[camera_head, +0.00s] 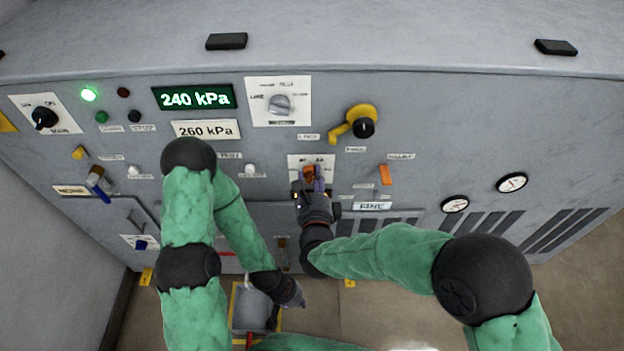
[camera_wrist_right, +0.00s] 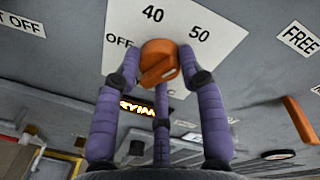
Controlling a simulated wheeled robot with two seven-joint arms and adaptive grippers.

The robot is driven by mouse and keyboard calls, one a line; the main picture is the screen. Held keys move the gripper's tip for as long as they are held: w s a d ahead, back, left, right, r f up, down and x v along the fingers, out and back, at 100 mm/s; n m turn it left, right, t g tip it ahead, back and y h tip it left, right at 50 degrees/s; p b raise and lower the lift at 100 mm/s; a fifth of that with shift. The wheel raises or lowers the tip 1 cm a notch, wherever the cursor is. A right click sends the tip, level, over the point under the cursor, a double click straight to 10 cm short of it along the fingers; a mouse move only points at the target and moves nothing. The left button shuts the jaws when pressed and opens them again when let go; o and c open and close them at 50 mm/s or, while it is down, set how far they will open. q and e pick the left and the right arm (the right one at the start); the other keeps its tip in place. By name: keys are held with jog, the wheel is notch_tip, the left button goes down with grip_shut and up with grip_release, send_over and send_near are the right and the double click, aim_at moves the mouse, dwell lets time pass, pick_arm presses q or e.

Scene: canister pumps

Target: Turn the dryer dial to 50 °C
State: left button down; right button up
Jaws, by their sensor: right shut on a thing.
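The dryer dial (camera_head: 309,173) is an orange knob on a white plate low in the middle of the panel. In the right wrist view the dial (camera_wrist_right: 159,60) sits below the marks OFF, 40 and 50. Which mark it points to is not clear. My right gripper (camera_head: 314,186) is at the dial, and in the right wrist view its purple fingers (camera_wrist_right: 160,78) close around it from both sides and below. A lit sign (camera_wrist_right: 138,108), partly hidden by a finger, reads "YIN". My left gripper (camera_head: 293,295) hangs low, away from the dial; its fingers are unclear.
A yellow lever with a black knob (camera_head: 364,127) is right of the dial's plate. An orange handle (camera_head: 385,175) is further right. A grey selector (camera_head: 280,104) is above. A grey bin (camera_head: 246,318) stands on the floor near my left gripper.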

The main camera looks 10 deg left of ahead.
jog(key=shift+a+r+m, duration=0.1)
jog(key=shift+m, duration=0.2)
dwell(0.4)
jog(key=o, duration=1.2)
jog(key=shift+a, duration=0.1)
jog(key=shift+c, duration=0.2)
jog(key=v, duration=1.2)
jog(key=shift+d, duration=0.25)
jog(key=shift+w, duration=0.1)
